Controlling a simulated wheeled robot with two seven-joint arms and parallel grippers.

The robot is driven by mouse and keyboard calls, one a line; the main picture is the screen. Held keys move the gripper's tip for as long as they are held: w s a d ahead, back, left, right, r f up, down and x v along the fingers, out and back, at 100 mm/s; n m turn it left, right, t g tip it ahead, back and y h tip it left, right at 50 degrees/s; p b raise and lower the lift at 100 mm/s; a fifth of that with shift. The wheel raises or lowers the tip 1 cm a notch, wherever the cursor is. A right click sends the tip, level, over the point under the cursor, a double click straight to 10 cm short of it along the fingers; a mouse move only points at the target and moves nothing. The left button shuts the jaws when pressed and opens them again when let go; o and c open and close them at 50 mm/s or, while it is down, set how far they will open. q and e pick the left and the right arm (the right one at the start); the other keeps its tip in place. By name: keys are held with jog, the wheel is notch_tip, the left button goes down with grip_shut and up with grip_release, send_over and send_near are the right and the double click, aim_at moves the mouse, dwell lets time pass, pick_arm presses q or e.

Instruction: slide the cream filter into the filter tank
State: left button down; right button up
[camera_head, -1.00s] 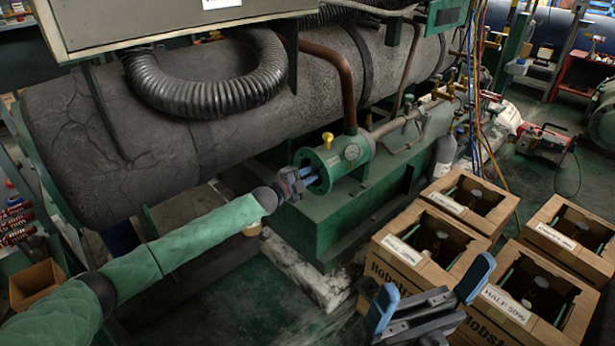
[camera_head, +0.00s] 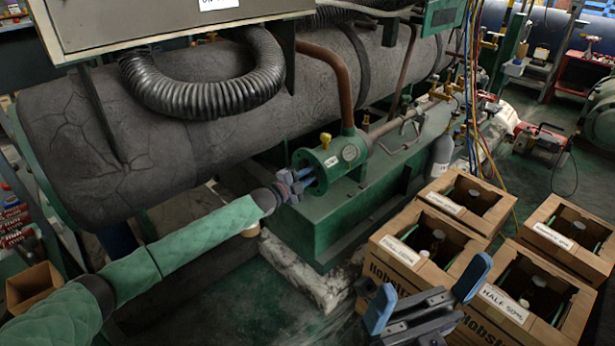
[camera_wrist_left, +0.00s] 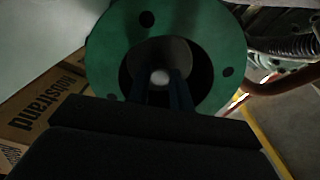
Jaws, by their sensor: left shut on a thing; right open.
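The green filter tank (camera_head: 338,160) lies on its side on the green base, its round flanged mouth facing my left arm. In the left wrist view the green flange (camera_wrist_left: 104,52) with its bolt holes surrounds a dark opening. My left gripper (camera_head: 307,178) is at that mouth, its fingertips reaching into the opening. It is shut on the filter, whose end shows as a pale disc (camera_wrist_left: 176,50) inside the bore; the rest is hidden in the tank. In the left wrist view the fingers (camera_wrist_left: 163,92) flank a small white knob. My right gripper (camera_head: 428,295) is open and empty at the lower right.
Open cardboard boxes (camera_head: 402,249) holding bottles stand at the right, near my right gripper. A large dark cylinder (camera_head: 90,150) runs behind the tank. A copper pipe (camera_head: 345,90) rises from the tank. Open floor (camera_head: 240,300) lies in front of the base.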

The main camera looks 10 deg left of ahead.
pick_arm(q)
jog(key=c, duration=1.2)
grip_release()
jog(key=shift+o, duration=0.2)
jog(key=shift+f, duration=0.1)
jog(key=v, duration=0.8)
